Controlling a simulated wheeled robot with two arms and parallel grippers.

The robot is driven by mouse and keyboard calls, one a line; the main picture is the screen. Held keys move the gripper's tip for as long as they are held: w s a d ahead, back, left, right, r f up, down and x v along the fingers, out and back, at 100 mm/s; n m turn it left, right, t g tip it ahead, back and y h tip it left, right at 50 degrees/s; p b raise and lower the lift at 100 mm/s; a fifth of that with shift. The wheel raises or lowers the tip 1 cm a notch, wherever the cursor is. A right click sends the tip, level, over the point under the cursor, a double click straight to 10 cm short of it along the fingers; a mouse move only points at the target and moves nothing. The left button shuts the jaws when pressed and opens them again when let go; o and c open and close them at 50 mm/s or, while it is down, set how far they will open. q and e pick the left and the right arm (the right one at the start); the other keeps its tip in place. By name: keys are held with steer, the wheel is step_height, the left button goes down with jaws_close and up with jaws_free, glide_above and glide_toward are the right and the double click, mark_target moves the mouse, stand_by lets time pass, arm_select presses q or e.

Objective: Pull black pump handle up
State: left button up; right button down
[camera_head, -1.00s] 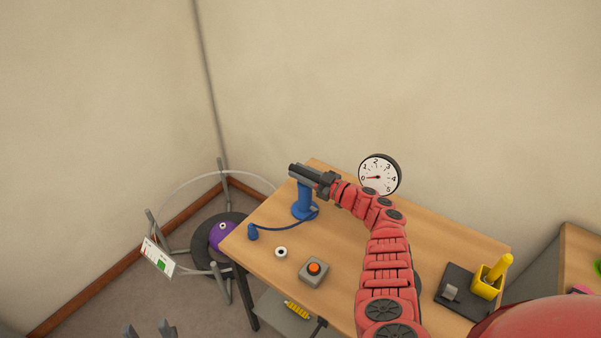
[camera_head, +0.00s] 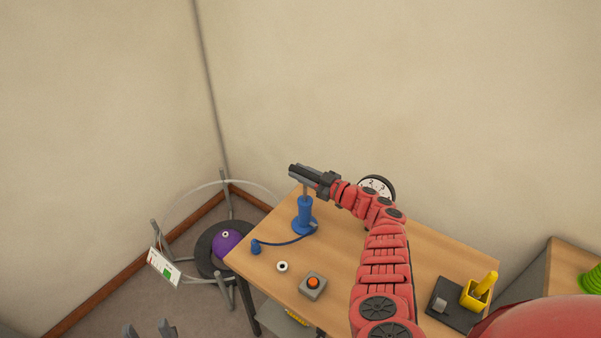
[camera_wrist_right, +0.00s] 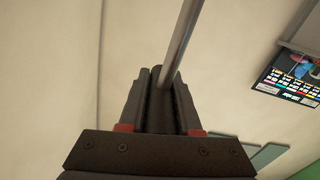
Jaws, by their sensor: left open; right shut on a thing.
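The blue pump (camera_head: 305,214) stands upright on the wooden table, with a blue hose running to its left. A thin grey rod (camera_head: 305,189) rises from its top to my right gripper (camera_head: 303,172). In the right wrist view, my right gripper (camera_wrist_right: 160,95) is shut on the black pump handle (camera_wrist_right: 158,112), and the metal rod (camera_wrist_right: 181,40) runs away from it. The fingers hide much of the handle. My left gripper (camera_head: 148,331) is open and empty at the bottom edge, away from the pump.
A round gauge (camera_head: 376,184) sits behind my right arm, partly hidden. A white ring (camera_head: 282,266) and a grey box with an orange button (camera_head: 313,284) lie on the table. A purple ball (camera_head: 227,243) rests in a dark ring stand at left. A yellow holder (camera_head: 474,296) stands at right.

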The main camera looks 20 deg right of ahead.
steer(key=c, duration=0.9)
jaws_free()
steer(key=shift+w+r, duration=0.1)
steer(key=shift+r, duration=0.25)
steer(key=o, duration=0.3)
steer(key=shift+f, duration=0.1)
steer(key=shift+s+d+f, duration=0.1)
steer(key=shift+s+d, duration=0.1)
steer(key=shift+s, duration=0.1)
steer(key=v, duration=1.6)
steer(key=shift+s+d+b, duration=0.25)
steer(key=shift+s+b, duration=0.1)
steer(key=shift+b, duration=0.05)
